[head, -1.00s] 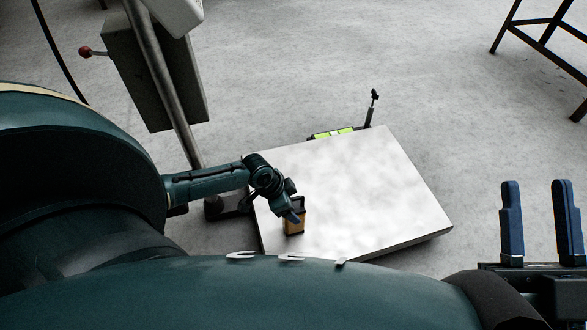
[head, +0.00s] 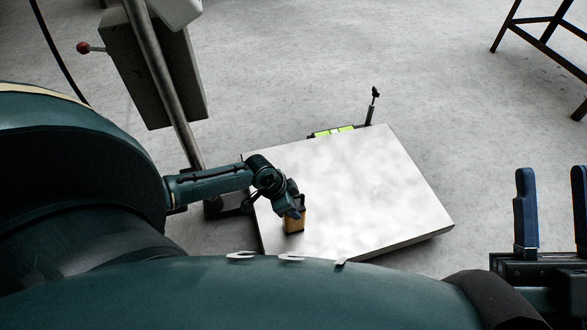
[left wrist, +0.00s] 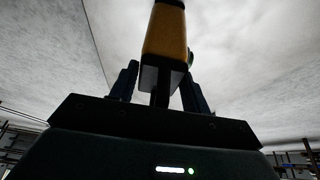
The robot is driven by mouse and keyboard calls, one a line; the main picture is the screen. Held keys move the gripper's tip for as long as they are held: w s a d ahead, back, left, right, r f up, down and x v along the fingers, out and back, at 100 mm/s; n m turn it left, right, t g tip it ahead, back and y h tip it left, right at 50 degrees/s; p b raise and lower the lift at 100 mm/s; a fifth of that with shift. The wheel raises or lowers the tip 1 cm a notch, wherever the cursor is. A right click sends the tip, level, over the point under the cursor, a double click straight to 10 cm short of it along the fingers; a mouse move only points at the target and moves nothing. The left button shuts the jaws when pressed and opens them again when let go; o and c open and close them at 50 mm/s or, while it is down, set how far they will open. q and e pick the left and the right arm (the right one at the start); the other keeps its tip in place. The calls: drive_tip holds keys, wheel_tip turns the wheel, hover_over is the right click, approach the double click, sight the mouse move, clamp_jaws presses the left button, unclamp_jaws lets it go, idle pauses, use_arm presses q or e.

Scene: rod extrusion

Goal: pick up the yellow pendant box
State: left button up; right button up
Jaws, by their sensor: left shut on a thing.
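The yellow pendant box (head: 296,220), with dark parts, is at the left part of a white tabletop (head: 365,190). My left gripper (head: 291,210) is over the box from its upper left and partly hides it. In the left wrist view the yellow box (left wrist: 166,35) stands between the dark fingers of my left gripper (left wrist: 160,82), which is shut on it. I cannot tell whether the box touches the tabletop or is slightly above it. My right gripper (head: 553,180) is open and empty at the right edge, its blue fingers wide apart.
A metal post (head: 160,85) and a grey box with a red-knobbed lever (head: 84,47) stand left of the table. A green-lit device (head: 333,132) and a small dark stand (head: 371,108) are at its far edge. The tabletop's middle and right are clear.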

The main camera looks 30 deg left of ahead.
use_arm(q)
drive_tip(key=c, duration=0.5)
drive_tip(key=shift+o, duration=0.2)
